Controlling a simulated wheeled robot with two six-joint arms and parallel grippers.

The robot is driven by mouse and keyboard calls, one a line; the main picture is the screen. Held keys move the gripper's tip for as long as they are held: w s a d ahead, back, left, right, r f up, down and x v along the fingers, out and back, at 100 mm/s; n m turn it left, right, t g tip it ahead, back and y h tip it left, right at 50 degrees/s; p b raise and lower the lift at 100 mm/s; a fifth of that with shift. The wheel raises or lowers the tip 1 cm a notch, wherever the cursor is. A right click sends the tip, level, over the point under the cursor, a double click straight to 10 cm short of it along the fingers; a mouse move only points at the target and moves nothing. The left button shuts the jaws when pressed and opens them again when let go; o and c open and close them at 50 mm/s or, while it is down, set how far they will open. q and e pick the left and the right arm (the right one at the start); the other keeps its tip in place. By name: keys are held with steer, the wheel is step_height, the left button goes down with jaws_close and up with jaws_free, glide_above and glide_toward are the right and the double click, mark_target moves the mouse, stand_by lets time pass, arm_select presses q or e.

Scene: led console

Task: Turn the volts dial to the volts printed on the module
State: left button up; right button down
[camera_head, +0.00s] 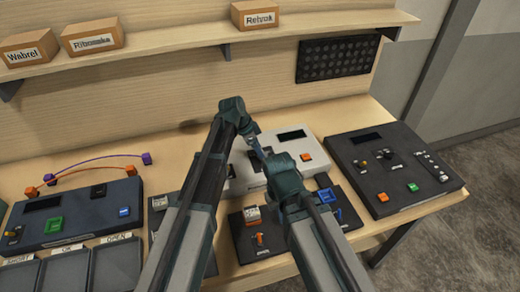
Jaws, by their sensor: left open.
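I cannot make out the volts dial or read any printed volts from this view. A white console (314,146) with a dark display (292,135) and an orange button (306,157) stands at the middle of the bench, partly hidden by my arms. My left gripper (260,150) points down over the white console, its jaws small and open. My right arm reaches up to the front of the same console, its wrist close beside the left gripper. The right gripper's fingers cannot be made out. A small block with white print (252,214) sits on a dark panel (243,244) in front.
A dark console (395,195) stands right and a blue-grey console (75,221) left. Labelled trays (118,263) lie front left. Purple and orange cables (97,157) lie behind. Labelled boxes (93,36) sit on the shelf (180,38). My two arms are close together.

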arm_select(q)
steer(key=p+v, duration=1.1)
steer(key=v, duration=0.1)
steer(key=shift+a+r, duration=0.2)
steer(key=shift+r, duration=0.15)
arm_select(e)
step_height(320, 180, up, 12)
arm_select(q)
steer(key=shift+s+f, duration=0.1)
arm_select(e)
steer(key=shift+f, duration=0.15)
